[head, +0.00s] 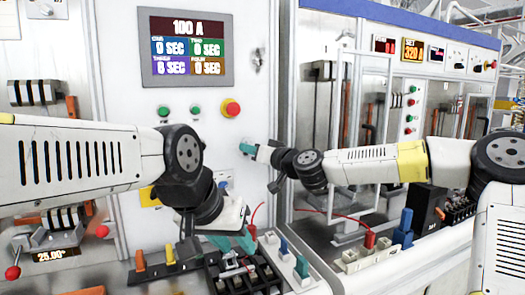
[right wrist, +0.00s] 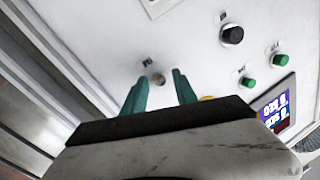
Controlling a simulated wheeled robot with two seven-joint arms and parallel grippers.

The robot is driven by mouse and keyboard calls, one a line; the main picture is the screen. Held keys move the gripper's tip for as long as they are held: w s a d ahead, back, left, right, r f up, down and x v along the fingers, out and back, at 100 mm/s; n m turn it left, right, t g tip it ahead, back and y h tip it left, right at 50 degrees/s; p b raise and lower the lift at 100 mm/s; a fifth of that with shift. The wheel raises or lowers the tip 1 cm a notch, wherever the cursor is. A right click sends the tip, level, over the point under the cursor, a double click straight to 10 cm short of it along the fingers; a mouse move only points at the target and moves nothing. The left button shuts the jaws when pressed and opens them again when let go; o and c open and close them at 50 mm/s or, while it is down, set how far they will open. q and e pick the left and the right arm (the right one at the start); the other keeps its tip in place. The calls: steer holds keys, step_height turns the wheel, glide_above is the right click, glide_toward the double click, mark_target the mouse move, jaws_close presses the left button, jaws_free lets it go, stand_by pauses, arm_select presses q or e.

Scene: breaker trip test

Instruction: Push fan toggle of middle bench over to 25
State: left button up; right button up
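On the white panel of the middle bench, a small metallic toggle (right wrist: 158,79) shows in the right wrist view, between and beyond my teal fingertips. A small label sits just above it. My right gripper (right wrist: 155,90) is open, its fingers apart on either side of the toggle in the picture; I cannot tell whether they touch it. In the head view, my right gripper (head: 249,148) is close to the panel and hides the toggle. My left gripper (head: 233,242) is low in front of the bench, above the black terminal block (head: 242,279), its teal fingers apart.
The panel carries a display (head: 186,48) reading 100 A, green buttons (head: 166,111) and a red knob (head: 231,107). Orange and yellow plugs (head: 140,260) and a blue plug (head: 283,246) stand on the bench. A red plug (head: 370,238) with a wire is at the right bench.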

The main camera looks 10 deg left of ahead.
jaws_close()
steer(key=shift+r, duration=0.15)
steer(key=shift+s+a+r+m+g+h, duration=0.1)
steer(key=shift+r+m+g+h, duration=0.15)
steer(key=shift+r+g+h, duration=0.45)
steer(key=shift+s+a+r+m+g+h, duration=0.1)
steer(key=shift+r+m+g+h, duration=0.25)
steer(key=shift+g+h, duration=0.55)
steer(key=shift+w+r+m+g+h, duration=0.2)
steer(key=shift+r+g+h, duration=0.25)
steer(key=shift+g+h, duration=0.5)
steer(key=shift+w+r+m+g+h, duration=0.1)
steer(key=shift+w+r+g+h, duration=0.25)
steer(key=shift+g+h, duration=0.55)
steer(key=shift+r, duration=0.15)
steer(key=shift+o, duration=0.4)
jaws_free()
steer(key=shift+s, duration=0.1)
